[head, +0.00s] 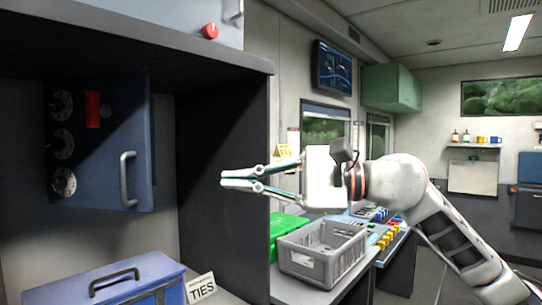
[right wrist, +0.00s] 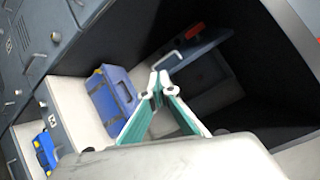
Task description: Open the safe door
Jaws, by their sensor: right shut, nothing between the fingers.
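The blue safe (head: 110,165) is in the dark shelf bay at the left of the head view. Its front carries several round dials, a red lever (head: 93,110) and a grey bar handle (head: 128,180). In the right wrist view the safe's handle (right wrist: 168,60) and red lever (right wrist: 195,31) show beyond the fingers. My right gripper (head: 222,180) is shut and empty, pointing left in front of the bay's side panel, apart from the handle and to its right. Its fingertips also meet in the right wrist view (right wrist: 164,86). My left gripper is out of view.
The bay's dark side panel (head: 225,130) stands behind my right fingers. A grey crate (head: 300,262) and a green box (head: 284,232) sit on the counter below my right arm.

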